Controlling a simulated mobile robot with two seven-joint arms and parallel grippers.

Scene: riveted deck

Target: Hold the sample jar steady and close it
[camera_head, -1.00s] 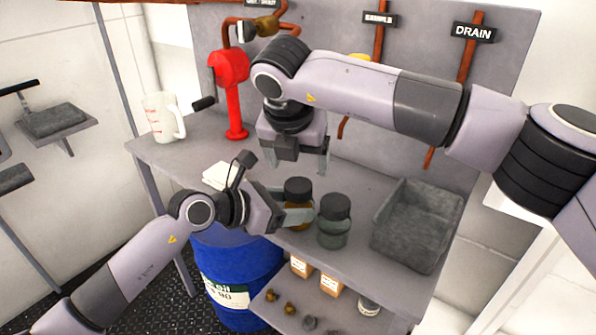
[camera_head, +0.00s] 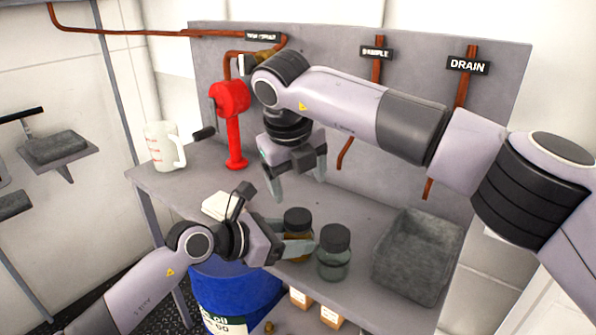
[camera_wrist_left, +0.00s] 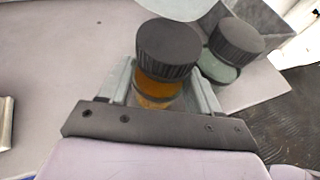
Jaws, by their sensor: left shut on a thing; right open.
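The sample jar is probably the amber jar (camera_head: 297,245) with a dark ribbed lid, upright on the bench; it also shows in the left wrist view (camera_wrist_left: 158,88). Its lid (camera_head: 298,220) sits on top; I cannot tell how tightly. My left gripper (camera_head: 299,250) is shut around the jar body below the lid, with a finger on each side in the left wrist view (camera_wrist_left: 162,94). My right gripper (camera_head: 297,186) is open and empty above and slightly behind the jar, fingers pointing down. A second jar (camera_head: 333,266), greenish glass with a dark lid, stands close on the right.
A grey open tray (camera_head: 382,267) stands right of the jars. A red hand pump (camera_head: 234,130) and a white measuring jug (camera_head: 160,148) stand at the back left. A white block (camera_head: 217,205) lies behind my left wrist. A blue drum (camera_head: 235,292) stands below the bench.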

